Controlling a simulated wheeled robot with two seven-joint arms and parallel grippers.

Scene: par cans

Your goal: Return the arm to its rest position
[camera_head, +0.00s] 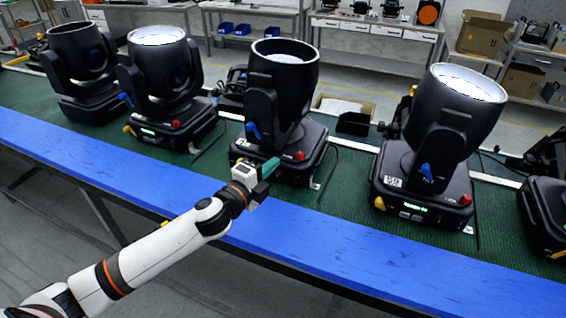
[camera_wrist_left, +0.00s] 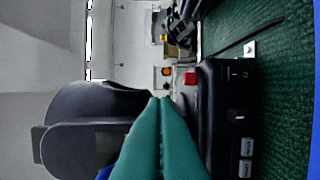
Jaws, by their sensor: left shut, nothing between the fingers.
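My left arm comes in from the lower left in the head view. Its gripper (camera_head: 268,168) has teal fingers and is at the front of the middle par can (camera_head: 284,95), close to its base. In the left wrist view the two teal fingers (camera_wrist_left: 160,105) are pressed together with nothing between them. That view also shows the black base (camera_wrist_left: 228,120) of a par can with a red knob and its dark head (camera_wrist_left: 85,125). I cannot tell whether the fingers touch the fixture. My right gripper is not in view.
More par cans stand in a row on the green mat (camera_head: 345,190), including one on the right (camera_head: 450,110) and one on the left (camera_head: 165,75). A blue strip (camera_head: 400,255) runs along the table's front edge. Open floor lies in front. Cables lie between the fixtures.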

